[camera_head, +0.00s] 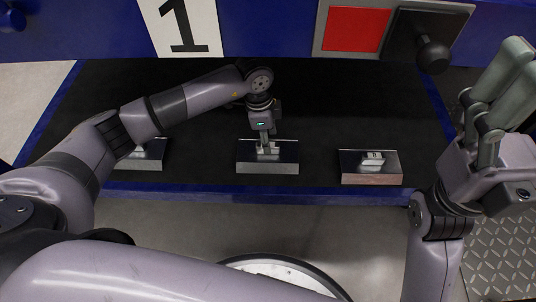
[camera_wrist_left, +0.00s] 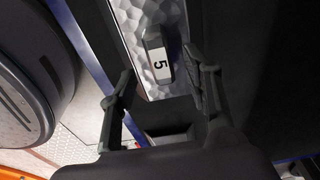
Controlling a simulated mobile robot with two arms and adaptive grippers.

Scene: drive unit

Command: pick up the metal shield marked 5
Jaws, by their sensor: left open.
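The metal shield marked 5 (camera_wrist_left: 131,30) is a hammered silver plate with a raised handle block (camera_wrist_left: 158,65) carrying a white label with a black 5. In the head view the shield (camera_head: 281,167) lies in the middle of a row on the black surface. My left gripper (camera_head: 265,149) is directly over its handle. In the left wrist view the open fingers (camera_wrist_left: 163,82) stand on both sides of the handle block, one on each side; whether they touch it cannot be told. My right gripper (camera_head: 482,128) is raised at the right, away from the shields.
Another shield (camera_head: 371,166) lies to the right and one (camera_head: 148,155) to the left, partly behind my left arm. The black surface (camera_head: 330,110) has a blue front edge. A blue wall with a 1 sign (camera_head: 181,27), a red panel (camera_head: 355,29) and a black knob (camera_head: 433,55) stands behind.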

